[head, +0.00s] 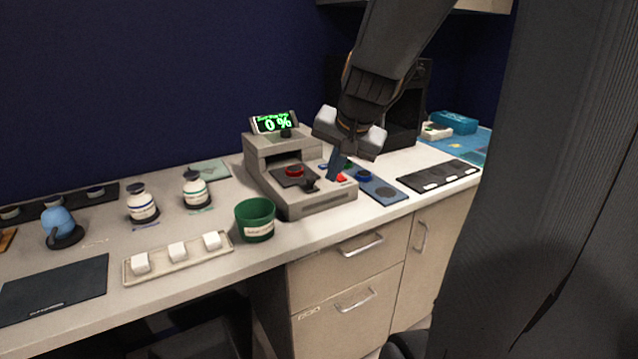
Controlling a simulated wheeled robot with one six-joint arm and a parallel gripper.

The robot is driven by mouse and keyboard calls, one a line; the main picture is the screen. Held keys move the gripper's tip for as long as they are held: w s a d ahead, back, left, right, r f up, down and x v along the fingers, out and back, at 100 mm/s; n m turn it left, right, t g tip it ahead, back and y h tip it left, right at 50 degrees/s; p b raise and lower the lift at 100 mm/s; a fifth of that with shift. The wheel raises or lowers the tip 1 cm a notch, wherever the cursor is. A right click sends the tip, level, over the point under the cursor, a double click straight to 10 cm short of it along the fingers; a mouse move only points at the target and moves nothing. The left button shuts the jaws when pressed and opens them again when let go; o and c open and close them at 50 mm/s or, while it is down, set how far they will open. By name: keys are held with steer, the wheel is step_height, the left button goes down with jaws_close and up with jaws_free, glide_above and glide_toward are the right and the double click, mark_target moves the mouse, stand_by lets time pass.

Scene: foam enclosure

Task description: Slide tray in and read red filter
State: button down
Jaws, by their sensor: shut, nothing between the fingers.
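The grey reader (270,145) stands on the counter, its lit green display (276,123) showing "0 %" on top. A dark tray (297,176) lies out on the reader's front bed, in front of the slot, with a black knob (311,184) at its near end. A red filter (294,171) sits on the tray.
A green cup (255,220) stands left of the reader at the counter's front. A blue strip with round filters (376,186) and a black strip (438,176) lie to the right.

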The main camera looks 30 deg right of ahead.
steer(key=w+d+f+m+p, duration=0.1)
steer(key=w+d+f, duration=0.1)
steer(key=w+f, duration=0.4)
steer(key=shift+w+d+f+t, duration=0.15)
steer(key=shift+w+f+t, duration=0.15)
steer(key=shift+w, duration=1.65)
steer(key=shift+m, duration=0.3)
